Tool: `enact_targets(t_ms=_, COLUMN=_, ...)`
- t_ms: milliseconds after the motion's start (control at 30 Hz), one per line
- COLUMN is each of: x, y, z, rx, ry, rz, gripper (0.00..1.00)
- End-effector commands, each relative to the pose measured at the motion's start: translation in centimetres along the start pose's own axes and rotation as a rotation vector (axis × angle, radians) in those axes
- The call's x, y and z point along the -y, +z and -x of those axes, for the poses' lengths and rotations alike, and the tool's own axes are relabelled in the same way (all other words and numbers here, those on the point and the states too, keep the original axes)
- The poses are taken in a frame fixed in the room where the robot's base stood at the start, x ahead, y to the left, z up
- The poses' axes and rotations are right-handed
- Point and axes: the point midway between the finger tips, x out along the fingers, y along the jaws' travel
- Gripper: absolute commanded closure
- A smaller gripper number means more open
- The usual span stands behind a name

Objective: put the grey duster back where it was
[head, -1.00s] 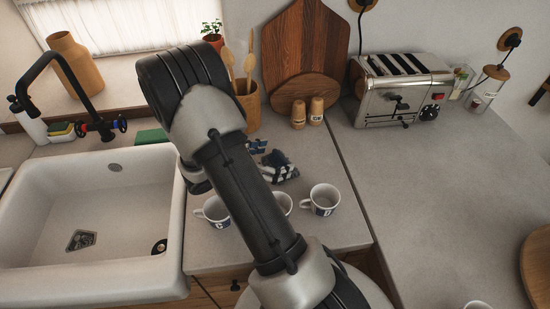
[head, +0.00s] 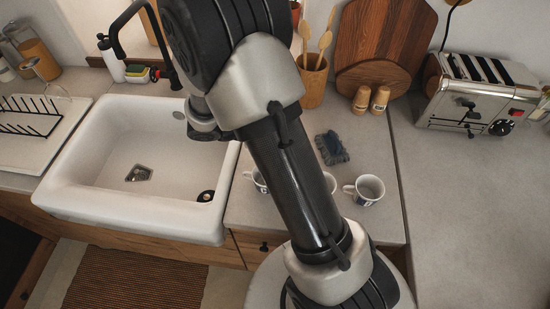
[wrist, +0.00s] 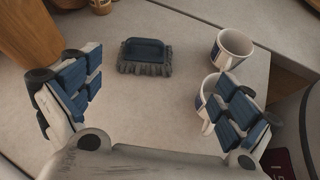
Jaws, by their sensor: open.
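The duster (head: 332,149), with a dark blue back and a grey fringe, lies on the counter in the head view, behind the mugs and in front of the wooden shakers. In the wrist view the duster (wrist: 146,54) lies flat beyond my gripper, fringe toward me. My gripper (wrist: 158,85) is open and empty, its blue-padded fingers spread wide on either side of the picture. The duster is apart from both fingers. In the head view my gripper is hidden behind my arm.
White mugs stand near the duster; one mug (head: 368,190) is in front of it, and another mug (wrist: 232,47) is right of it in the wrist view. A utensil pot (head: 313,82), shakers (head: 371,98) and toaster (head: 480,92) stand behind. The sink (head: 140,165) is left.

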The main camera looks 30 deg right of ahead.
Motion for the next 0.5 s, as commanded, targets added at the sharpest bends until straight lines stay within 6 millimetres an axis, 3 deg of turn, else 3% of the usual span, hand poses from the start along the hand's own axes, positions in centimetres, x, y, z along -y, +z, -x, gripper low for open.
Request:
enact_targets(t_ms=33, x=0.8, y=1.7, z=1.3, rx=-0.058, ry=-0.022, rz=-0.088, gripper=0.02)
enact_targets(t_ms=200, x=4.9, y=5.0, z=5.2, rx=-0.277, ry=-0.127, rz=-0.379, gripper=0.02)
enact_targets(t_ms=500, x=11.8, y=7.9, z=12.2, rx=-0.715, ry=-0.31, rz=-0.847, gripper=0.02)
